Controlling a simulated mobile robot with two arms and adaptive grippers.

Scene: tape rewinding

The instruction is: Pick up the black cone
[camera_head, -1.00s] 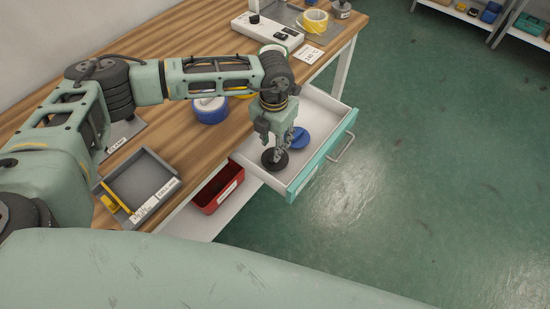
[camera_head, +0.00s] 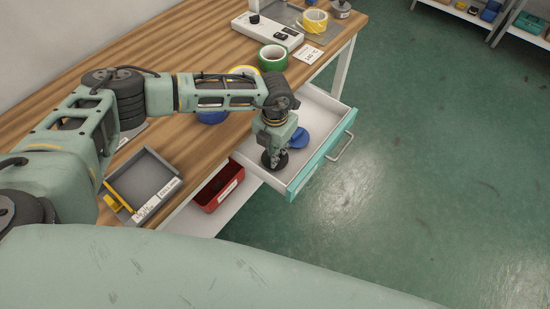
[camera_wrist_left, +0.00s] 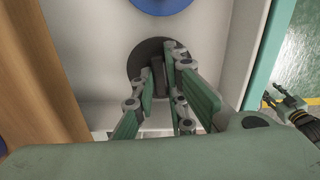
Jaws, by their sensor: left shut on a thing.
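The black cone (camera_head: 283,163) stands in the open drawer, its dark round base near the drawer's front left corner. In the left wrist view its base (camera_wrist_left: 140,64) and narrower upper part show at the fingertips. My left gripper (camera_head: 275,157) points down over it, shut on its upper part. The base looks to be at the drawer floor; I cannot tell if it is clear of it. My right gripper (camera_wrist_left: 272,94) shows small at the right edge of the left wrist view, its fingers apart and empty over the floor.
The white drawer with a teal front (camera_head: 325,150) has raised walls close around my left gripper. A blue disc (camera_head: 299,138) lies behind the cone. A red bin (camera_head: 219,190) is to the left. Tape rolls, including a green one (camera_head: 272,58), and a grey tray (camera_head: 152,173) are on the wooden table.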

